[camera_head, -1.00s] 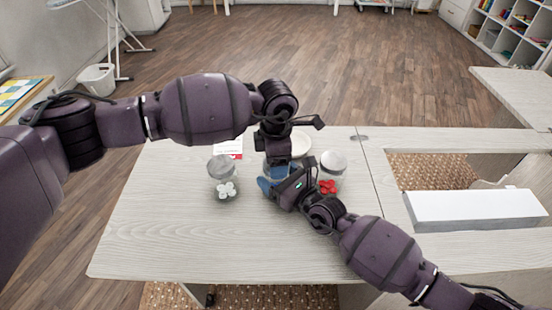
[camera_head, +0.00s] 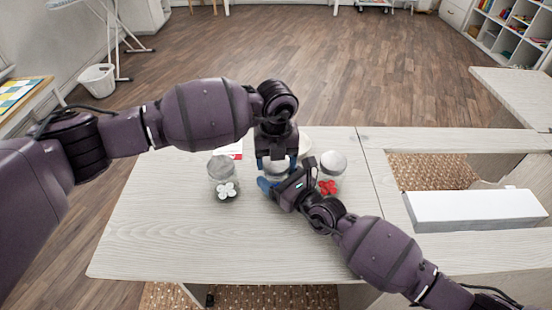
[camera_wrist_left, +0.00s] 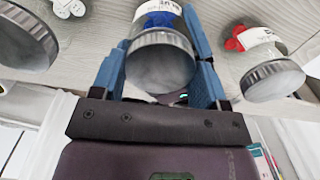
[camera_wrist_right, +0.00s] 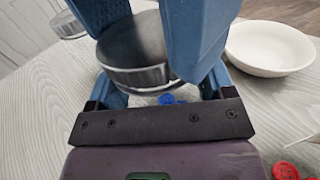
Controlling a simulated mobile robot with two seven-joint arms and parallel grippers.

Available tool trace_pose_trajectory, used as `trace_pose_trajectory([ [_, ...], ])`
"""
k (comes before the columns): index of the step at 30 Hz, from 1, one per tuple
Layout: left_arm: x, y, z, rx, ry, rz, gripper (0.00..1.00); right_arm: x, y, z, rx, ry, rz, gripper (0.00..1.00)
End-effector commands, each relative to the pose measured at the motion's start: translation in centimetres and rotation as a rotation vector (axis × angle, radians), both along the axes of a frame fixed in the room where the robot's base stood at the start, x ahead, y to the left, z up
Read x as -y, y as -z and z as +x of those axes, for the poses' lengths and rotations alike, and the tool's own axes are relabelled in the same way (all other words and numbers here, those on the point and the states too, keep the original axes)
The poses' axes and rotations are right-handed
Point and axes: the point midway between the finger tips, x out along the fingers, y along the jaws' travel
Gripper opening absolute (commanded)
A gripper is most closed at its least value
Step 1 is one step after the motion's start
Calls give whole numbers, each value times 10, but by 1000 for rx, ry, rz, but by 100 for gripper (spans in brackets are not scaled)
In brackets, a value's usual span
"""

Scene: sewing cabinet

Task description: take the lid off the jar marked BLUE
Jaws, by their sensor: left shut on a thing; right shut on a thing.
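The jar marked BLUE (camera_wrist_left: 158,20) holds blue pieces and has a grey metal lid (camera_wrist_left: 160,62). It stands on the table between two other jars, mostly hidden by my grippers in the head view. My left gripper (camera_head: 277,164) comes down from above and is shut on the lid, a finger on each side. My right gripper (camera_head: 283,178) comes in low from the front right and is shut on the jar's body. The lid (camera_wrist_right: 137,48) also shows in the right wrist view, with blue pieces below it. I see no clear gap between lid and jar.
A lidded jar with white pieces (camera_head: 223,172) stands to the left, and one with red pieces (camera_head: 333,164) close on the right. A white bowl (camera_wrist_right: 268,47) and a red-and-white card (camera_head: 232,151) lie behind. The table's front left is clear.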

Motion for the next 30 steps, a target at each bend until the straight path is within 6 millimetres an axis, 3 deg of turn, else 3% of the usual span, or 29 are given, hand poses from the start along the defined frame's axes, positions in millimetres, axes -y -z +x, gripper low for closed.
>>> trace_pose_trajectory([
  [9, 0, 0, 0, -1, -475, -1, 39, 0, 0, 0, -1, 0, -1, 9],
  [15, 0, 0, 0, -1, -691, -1, 40, 0, 0, 0, -1, 0, -1, 9],
  [30, 0, -1, 0, 0, -717, -1, 40, 0, 0, 0, 0, 0, 0, 9],
])
